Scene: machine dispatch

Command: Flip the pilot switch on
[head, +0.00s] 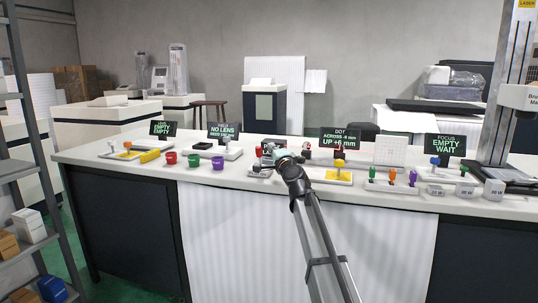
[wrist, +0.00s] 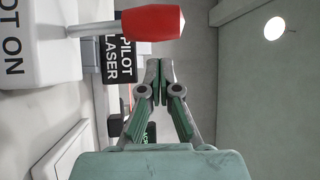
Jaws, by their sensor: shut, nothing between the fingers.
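The pilot switch has a red handle (wrist: 153,22) on a thin metal stem, at the top of the wrist view. The stem comes out of a white housing (wrist: 40,62) whose cut-off lettering reads "OT ON". A black "PILOT LASER" sign (wrist: 118,60) stands behind it. My gripper (wrist: 159,68) is shut and empty, its fingertips appearing just below the red handle in the picture; I cannot tell whether they touch. In the head view my gripper (head: 277,154) is over the middle of the bench, and it hides part of what stands there.
The white bench (head: 215,183) carries several small fixtures. Red, green and purple cups (head: 192,160) stand left of my gripper. Dark display signs (head: 341,140) stand along the back.

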